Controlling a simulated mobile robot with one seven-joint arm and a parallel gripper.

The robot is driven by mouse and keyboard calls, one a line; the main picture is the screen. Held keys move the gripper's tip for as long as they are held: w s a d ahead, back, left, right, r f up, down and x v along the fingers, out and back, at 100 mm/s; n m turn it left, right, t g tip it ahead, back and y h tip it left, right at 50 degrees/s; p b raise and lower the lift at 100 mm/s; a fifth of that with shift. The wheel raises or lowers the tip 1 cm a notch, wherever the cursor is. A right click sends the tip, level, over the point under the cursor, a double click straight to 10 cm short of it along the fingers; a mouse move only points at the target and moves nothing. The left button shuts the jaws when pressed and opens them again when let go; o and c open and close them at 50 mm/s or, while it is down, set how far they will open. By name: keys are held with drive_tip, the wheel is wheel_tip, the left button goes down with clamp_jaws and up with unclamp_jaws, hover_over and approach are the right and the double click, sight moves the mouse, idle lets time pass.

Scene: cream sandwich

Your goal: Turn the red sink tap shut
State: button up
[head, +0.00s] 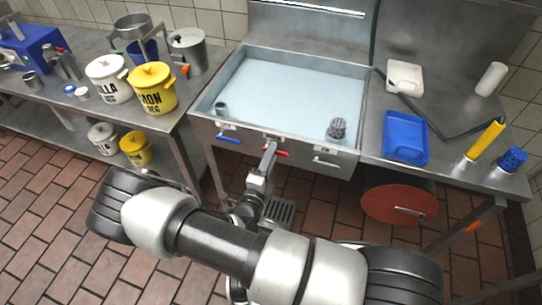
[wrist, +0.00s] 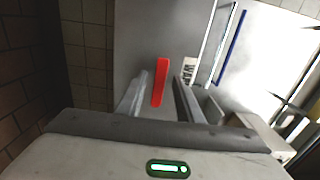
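The red tap handle (head: 276,152) is on the front panel of the sink (head: 205,103), near the middle. It points out to the right in the head view. In the wrist view the red handle (wrist: 160,82) appears as an upright bar. My gripper (head: 268,152) is at the front panel, right at the handle. In the wrist view my gripper (wrist: 161,92) is open, with one finger on each side of the handle and gaps showing. Whether a finger touches the handle cannot be told. The handle's mount is partly hidden by my gripper.
A blue handle (head: 228,139) is to the left on the panel and a pale handle (head: 327,163) to the right. The sink holds pale liquid and a dark grey item (head: 336,129). A blue tray (head: 405,137) lies on the right counter. A red disc (head: 399,204) is below it.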

drive_tip(key=v, duration=1.7)
drive_tip(key=shift+s, duration=0.25)
drive_tip(key=shift+r, duration=0.1)
drive_tip(key=d+r+m+g+h+p, duration=0.2)
drive_tip(key=d+r+m+g, duration=0.55)
drive_tip(key=r+m, duration=0.55)
drive_tip(key=d+r+m+g+h+p, duration=0.25)
drive_tip(key=d+r+m+g, duration=0.5)
drive_tip(key=m, duration=0.75)
drive_tip(key=s+d+r+m+t+y+p, duration=0.1)
drive_tip(key=r+m+y, duration=0.4)
drive_tip(key=r+m, duration=0.6)
drive_tip(key=s+d+r+m+t+y+p, duration=0.2)
drive_tip(key=s+r+m+y+p, duration=0.2)
drive_tip(key=r+m, duration=0.7)
wheel_tip(320, 180, up, 3)
drive_tip(key=shift+s+f+t+y, duration=0.15)
drive_tip(key=shift+t+y, duration=0.15)
drive_tip(key=shift+y, duration=0.55)
